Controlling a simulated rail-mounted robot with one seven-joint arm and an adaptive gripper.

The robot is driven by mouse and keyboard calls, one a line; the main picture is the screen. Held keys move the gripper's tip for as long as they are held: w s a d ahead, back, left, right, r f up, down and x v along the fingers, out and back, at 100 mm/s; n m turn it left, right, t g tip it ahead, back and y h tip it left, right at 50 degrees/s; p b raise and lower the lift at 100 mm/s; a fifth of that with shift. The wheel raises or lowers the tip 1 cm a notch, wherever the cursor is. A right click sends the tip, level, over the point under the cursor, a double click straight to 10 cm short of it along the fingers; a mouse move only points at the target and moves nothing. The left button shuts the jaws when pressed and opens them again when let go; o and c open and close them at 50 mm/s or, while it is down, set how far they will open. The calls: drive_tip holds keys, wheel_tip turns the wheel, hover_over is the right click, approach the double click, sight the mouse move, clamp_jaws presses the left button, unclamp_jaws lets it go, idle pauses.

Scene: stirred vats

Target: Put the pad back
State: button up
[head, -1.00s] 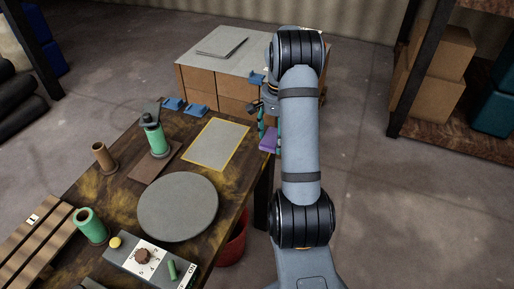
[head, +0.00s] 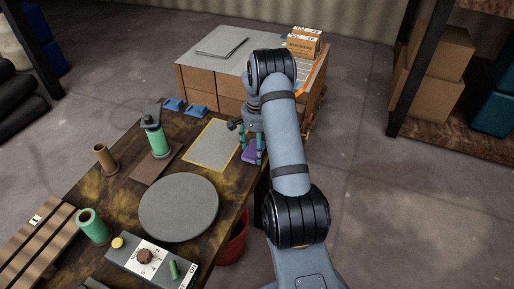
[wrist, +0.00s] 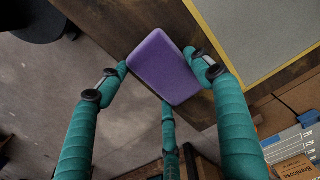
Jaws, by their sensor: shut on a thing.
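The purple pad (head: 250,150) is held in my gripper (head: 252,153), at the right edge of the dark wooden table in the head view. In the wrist view the pad (wrist: 163,65) sits between the teal fingers of my gripper (wrist: 165,75), with a finger at its left and right sides and a third below it. The gripper is shut on the pad. A yellow-outlined grey rectangle (head: 213,145) lies on the table just left of the pad; its corner also shows in the wrist view (wrist: 255,35). I cannot tell the pad's exact height.
On the table (head: 108,195) are a round grey disc (head: 179,207), a green spool on a stand (head: 158,141), a green cylinder (head: 93,225), a brown cylinder (head: 104,158) and a control box (head: 150,262). A stack of brown boxes (head: 197,78) stands behind. A red bucket (head: 234,245) is below the right edge.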

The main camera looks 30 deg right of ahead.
drive_tip(key=shift+f, duration=0.1)
drive_tip(key=shift+f, duration=0.15)
drive_tip(key=o, duration=1)
drive_tip(key=shift+o, duration=0.6)
wheel_tip(320, 180, up, 13)
drive_tip(key=shift+f, duration=0.2)
drive_tip(key=shift+o, duration=0.2)
